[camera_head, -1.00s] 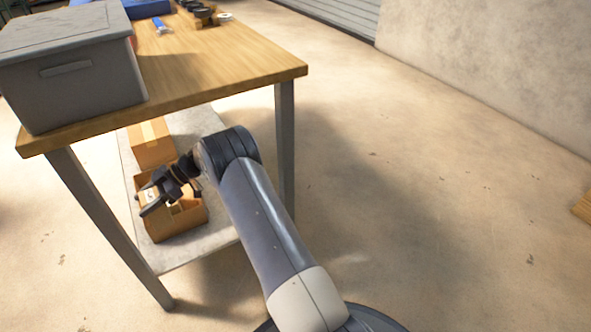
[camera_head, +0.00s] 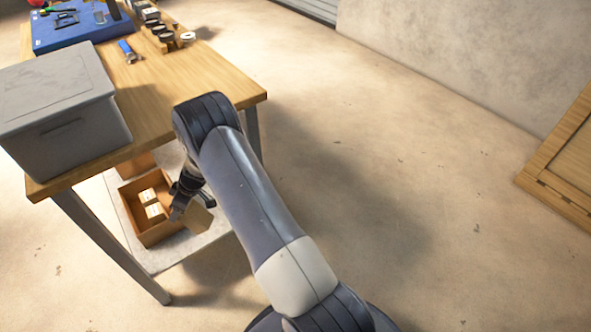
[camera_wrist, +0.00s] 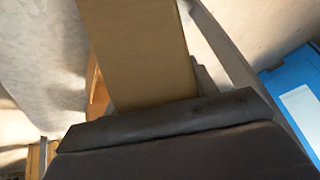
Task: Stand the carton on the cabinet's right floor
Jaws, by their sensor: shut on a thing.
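A plain brown carton (camera_head: 199,219) is in my gripper (camera_head: 184,207), low beside the workbench. My gripper is shut on it, and its fingers are partly hidden behind my arm. The carton looks tilted and is just right of an open brown box (camera_head: 160,236) on the bench's lower shelf. In the wrist view the carton (camera_wrist: 140,50) shows as a tan face beyond the dark gripper (camera_wrist: 180,125). I cannot tell whether it touches the box. A wooden framed piece (camera_head: 565,165) at the right edge may be the cabinet; its floor is not visible.
A grey lidded bin (camera_head: 60,105) stands on the bench. The concrete floor (camera_head: 400,200) to the right is clear.

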